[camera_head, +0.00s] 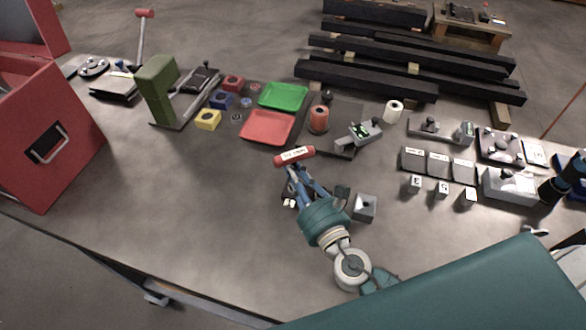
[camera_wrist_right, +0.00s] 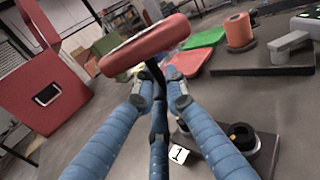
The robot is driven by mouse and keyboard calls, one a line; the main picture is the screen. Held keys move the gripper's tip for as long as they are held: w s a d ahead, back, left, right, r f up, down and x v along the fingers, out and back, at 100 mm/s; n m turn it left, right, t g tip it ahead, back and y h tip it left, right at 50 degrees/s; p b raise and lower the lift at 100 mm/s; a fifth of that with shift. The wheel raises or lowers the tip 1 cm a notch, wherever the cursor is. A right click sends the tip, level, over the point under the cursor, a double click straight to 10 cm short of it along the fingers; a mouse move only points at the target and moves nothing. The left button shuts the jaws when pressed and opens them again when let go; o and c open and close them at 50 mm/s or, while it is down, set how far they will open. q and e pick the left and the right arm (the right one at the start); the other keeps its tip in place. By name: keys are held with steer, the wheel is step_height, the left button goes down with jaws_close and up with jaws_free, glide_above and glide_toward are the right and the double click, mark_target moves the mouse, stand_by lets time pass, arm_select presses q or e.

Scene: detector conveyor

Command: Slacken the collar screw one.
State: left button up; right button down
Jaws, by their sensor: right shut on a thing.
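A T-handled tool has a red crossbar (camera_head: 294,156) with a white label I cannot read. In the right wrist view its red crossbar (camera_wrist_right: 145,46) lies across the top, with a black shaft (camera_wrist_right: 158,125) running down. My right gripper (camera_head: 297,172) is shut on the shaft just below the crossbar; its blue fingers also fill the right wrist view (camera_wrist_right: 159,90). The tool's lower tip is hidden. A white tag marked 1 (camera_wrist_right: 179,154) and a dark round collar-like part (camera_wrist_right: 243,137) are beside the right finger. I cannot tell whether the tool touches the screw. My left gripper is not in view.
A grey block with a hole (camera_head: 364,207) stands right of my gripper. A red tray (camera_head: 267,127), a green tray (camera_head: 283,96) and an orange spool (camera_head: 318,120) are behind it. A red toolbox (camera_head: 60,150) is at left. The table's front left is clear.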

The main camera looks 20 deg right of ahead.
steer(key=shift+f+n+y+b, duration=0.1)
steer(key=shift+n+y+b, duration=0.55)
steer(key=shift+y, duration=0.55)
steer(key=shift+g, duration=0.3)
steer(key=shift+n, duration=0.25)
steer(key=shift+n+g+y+b, duration=0.3)
steer(key=shift+n+y+b, duration=0.3)
steer(key=shift+y+b, duration=0.5)
steer(key=shift+n+y+b, duration=0.3)
steer(key=shift+b, duration=0.3)
